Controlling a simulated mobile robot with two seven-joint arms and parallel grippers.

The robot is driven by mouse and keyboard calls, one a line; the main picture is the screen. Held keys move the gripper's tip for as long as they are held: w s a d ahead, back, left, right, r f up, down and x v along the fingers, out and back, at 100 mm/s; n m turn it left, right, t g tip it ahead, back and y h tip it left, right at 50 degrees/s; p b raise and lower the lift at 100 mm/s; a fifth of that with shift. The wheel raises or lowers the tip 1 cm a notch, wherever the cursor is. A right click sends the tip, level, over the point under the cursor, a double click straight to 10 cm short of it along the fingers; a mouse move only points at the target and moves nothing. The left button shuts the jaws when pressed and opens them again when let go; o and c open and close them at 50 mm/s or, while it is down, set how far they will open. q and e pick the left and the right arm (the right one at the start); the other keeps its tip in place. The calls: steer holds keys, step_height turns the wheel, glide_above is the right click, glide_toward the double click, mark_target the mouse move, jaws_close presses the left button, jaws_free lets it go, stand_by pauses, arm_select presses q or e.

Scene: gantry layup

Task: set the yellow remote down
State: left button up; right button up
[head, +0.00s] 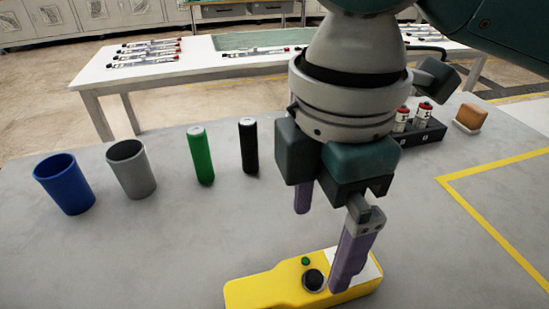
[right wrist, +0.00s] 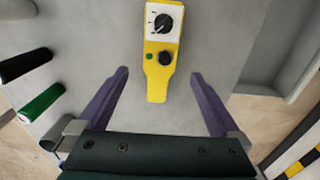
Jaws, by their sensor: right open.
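The yellow remote (head: 262,288) lies flat on the grey table near the bottom of the head view. It has a black knob, a green button and a white panel, partly hidden behind a finger of mine. My right gripper (head: 323,243) is open and empty, with its purple fingers pointing down at the remote. In the right wrist view, the remote (right wrist: 157,88) has its narrow end between the spread fingertips (right wrist: 160,75), with a gap on both sides. My left gripper is not in view.
On the table (head: 150,260) stand a blue cup (head: 64,184), a grey cup (head: 131,170), a green cylinder (head: 201,156) and a black cylinder (head: 249,147). A dark holder (head: 425,134) and an orange-brown block (head: 470,117) stand at the back right. The front left is clear.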

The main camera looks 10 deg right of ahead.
steer(key=s+a+m+t+y, duration=0.2)
steer(key=s+a+m+y, duration=0.2)
steer(key=s+a+m, duration=0.15)
steer(key=s+d+f+m+h, duration=0.1)
steer(key=s+d+m, duration=0.1)
steer(key=d+m, duration=0.1)
steer(key=s+d+f+m+t+h, duration=0.1)
steer(key=s+d+m, duration=0.1)
steer(key=d+m, duration=0.2)
steer(key=s+d+f+m+h, duration=0.1)
steer(key=s+d+m, duration=0.2)
steer(key=d, duration=0.4)
steer(key=shift+d+f+m+t+h, duration=0.1)
steer(key=shift+f+m+t+h, duration=0.2)
steer(key=shift+m+h, duration=0.15)
